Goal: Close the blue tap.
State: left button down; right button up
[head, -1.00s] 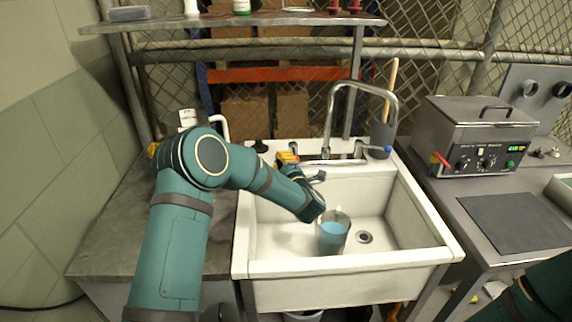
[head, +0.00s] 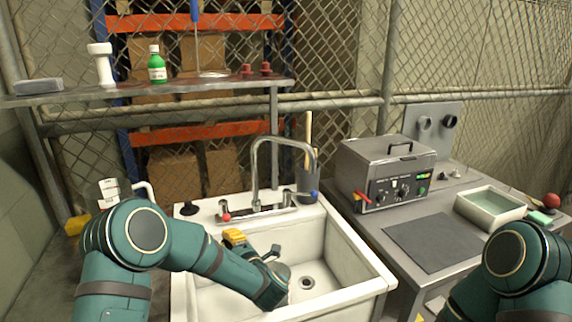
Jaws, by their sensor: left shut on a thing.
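The blue tap (head: 314,194) is a small blue-knobbed lever at the right end of the faucet base, just in front of a grey holder. The curved metal faucet (head: 255,165) stands at the back of the white sink (head: 345,240). A red tap (head: 226,217) sits at its left end. I see no water running. My left gripper (head: 272,258) is low over the sink, in front of and below the faucet, away from the blue tap. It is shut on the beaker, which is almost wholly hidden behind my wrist. My right gripper is out of view.
A metal steam bath (head: 385,170) stands on the counter right of the sink, with a dark mat (head: 433,243) and a tray (head: 490,210) nearby. A shelf (head: 200,86) with a green bottle (head: 156,66) is above left. The sink's right side is clear.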

aim_at(287, 193)
jog(key=k+l, duration=0.1)
jog(key=l, duration=0.35)
jog(key=k+l, duration=0.15)
jog(key=l, duration=0.3)
jog(key=k+l, duration=0.1)
jog(key=l, duration=0.35)
